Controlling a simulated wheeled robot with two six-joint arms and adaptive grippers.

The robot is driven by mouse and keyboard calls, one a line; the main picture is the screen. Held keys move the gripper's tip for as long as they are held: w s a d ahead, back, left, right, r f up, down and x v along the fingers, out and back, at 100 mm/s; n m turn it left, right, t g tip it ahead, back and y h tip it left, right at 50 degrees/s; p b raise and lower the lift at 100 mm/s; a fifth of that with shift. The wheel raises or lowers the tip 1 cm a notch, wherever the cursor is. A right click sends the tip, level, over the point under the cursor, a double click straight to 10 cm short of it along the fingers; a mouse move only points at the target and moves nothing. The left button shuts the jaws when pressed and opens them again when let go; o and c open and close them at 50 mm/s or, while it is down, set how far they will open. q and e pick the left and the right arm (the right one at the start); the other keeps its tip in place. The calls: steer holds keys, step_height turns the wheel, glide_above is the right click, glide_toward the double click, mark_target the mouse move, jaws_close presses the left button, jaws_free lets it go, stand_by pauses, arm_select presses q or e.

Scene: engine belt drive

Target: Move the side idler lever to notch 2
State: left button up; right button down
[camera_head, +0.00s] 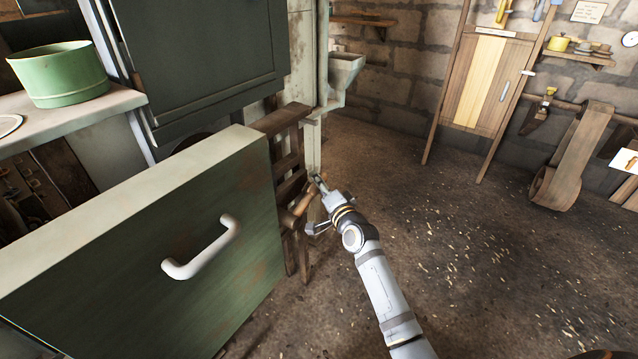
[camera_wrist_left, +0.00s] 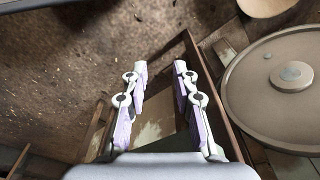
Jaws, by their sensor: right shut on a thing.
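The side idler lever, a brown wooden handle (camera_head: 297,209), sticks out beside a dark wooden frame (camera_head: 287,152) at the right end of the green panel. My right gripper (camera_head: 314,203) reaches in from the lower right and is shut on the lever's handle end. The notches cannot be made out, so I cannot tell which one the lever sits in. My left gripper (camera_wrist_left: 160,70) shows only in the left wrist view. Its two fingers are apart with nothing between them, above a narrow framed opening.
A green panel (camera_head: 200,300) with a white handle (camera_head: 202,248) fills the lower left. A green pot (camera_head: 60,74) stands on a shelf. A large round lidded object (camera_wrist_left: 250,92) is right of my left gripper. The dirt floor (camera_head: 440,220) is open on the right.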

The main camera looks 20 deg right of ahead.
arm_select(q)
steer(key=shift+r, duration=0.1)
